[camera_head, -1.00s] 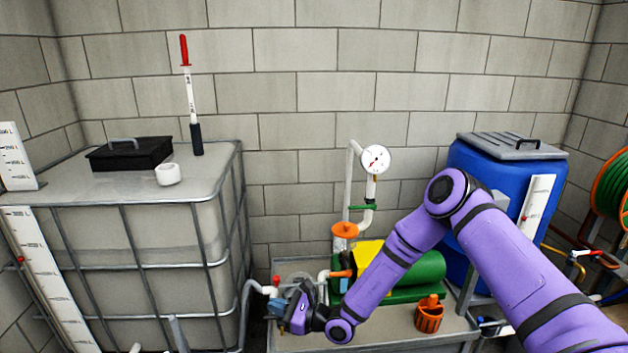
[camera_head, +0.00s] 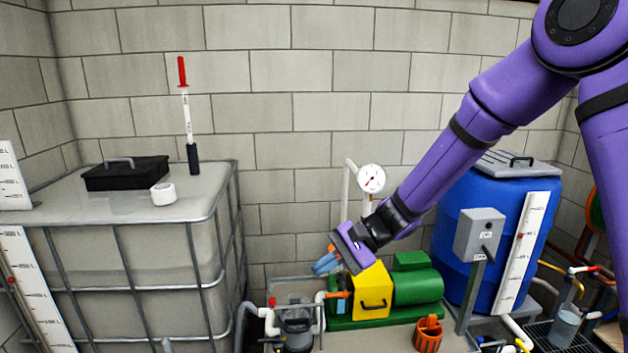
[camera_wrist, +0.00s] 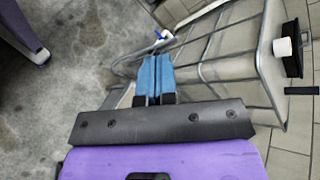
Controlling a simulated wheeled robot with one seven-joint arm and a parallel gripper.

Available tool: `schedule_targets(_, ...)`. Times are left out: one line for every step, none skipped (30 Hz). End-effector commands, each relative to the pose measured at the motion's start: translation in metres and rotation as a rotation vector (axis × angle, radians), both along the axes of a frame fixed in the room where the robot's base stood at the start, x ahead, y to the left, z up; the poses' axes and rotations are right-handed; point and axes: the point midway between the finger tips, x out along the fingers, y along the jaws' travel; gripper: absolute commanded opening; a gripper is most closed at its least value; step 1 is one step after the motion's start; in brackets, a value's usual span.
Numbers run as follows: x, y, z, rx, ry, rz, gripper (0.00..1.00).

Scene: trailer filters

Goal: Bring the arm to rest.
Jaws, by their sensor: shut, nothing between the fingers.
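My purple arm reaches in from the right in the head view, with its elbow high at the upper right. My gripper (camera_head: 326,263) is above the pump bench, in front of the wall and close to the orange-topped pipe. Its blue fingers are together and hold nothing. In the wrist view the gripper (camera_wrist: 155,78) points toward the caged tank's frame and the concrete floor, its blue fingers side by side. I cannot tell its exact distance from the pipework behind it.
The caged tank (camera_head: 120,242) stands left, bearing a black box (camera_head: 125,175), a white roll (camera_head: 163,194) and a red-handled tool (camera_head: 187,115). The green and yellow pump (camera_head: 372,290), orange cup (camera_head: 428,334) and grey switch box (camera_head: 479,235) are below and right. A blue barrel (camera_head: 455,225) stands behind.

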Motion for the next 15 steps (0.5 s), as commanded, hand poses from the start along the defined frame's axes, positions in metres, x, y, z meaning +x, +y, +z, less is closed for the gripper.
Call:
schedule_targets(-0.006, -0.009, 0.012, -0.033, -0.042, 0.018, 0.0)
schedule_targets(-0.01, -0.015, 0.018, -0.054, -0.065, 0.03, 0.0)
schedule_targets(-0.016, -0.023, 0.026, -0.082, -0.095, 0.045, 0.0)
schedule_targets(-0.02, -0.029, 0.031, -0.103, -0.116, 0.056, 0.0)
schedule_targets(-0.024, -0.035, 0.036, -0.124, -0.137, 0.065, 0.0)
schedule_targets(-0.029, -0.043, 0.043, -0.153, -0.166, 0.078, 0.0)
schedule_targets(-0.033, -0.048, 0.048, -0.175, -0.188, 0.087, 0.0)
schedule_targets(-0.038, -0.055, 0.053, -0.197, -0.209, 0.095, 0.0)
schedule_targets(-0.043, -0.063, 0.06, -0.226, -0.238, 0.105, 0.0)
schedule_targets(-0.047, -0.069, 0.065, -0.249, -0.259, 0.112, 0.0)
schedule_targets(-0.052, -0.075, 0.07, -0.272, -0.281, 0.12, 0.0)
schedule_targets(-0.058, -0.083, 0.076, -0.301, -0.308, 0.129, 0.0)
schedule_targets(-0.062, -0.09, 0.081, -0.323, -0.329, 0.134, 0.0)
schedule_targets(-0.067, -0.096, 0.085, -0.346, -0.35, 0.14, 0.0)
schedule_targets(-0.073, -0.104, 0.091, -0.375, -0.377, 0.147, 0.0)
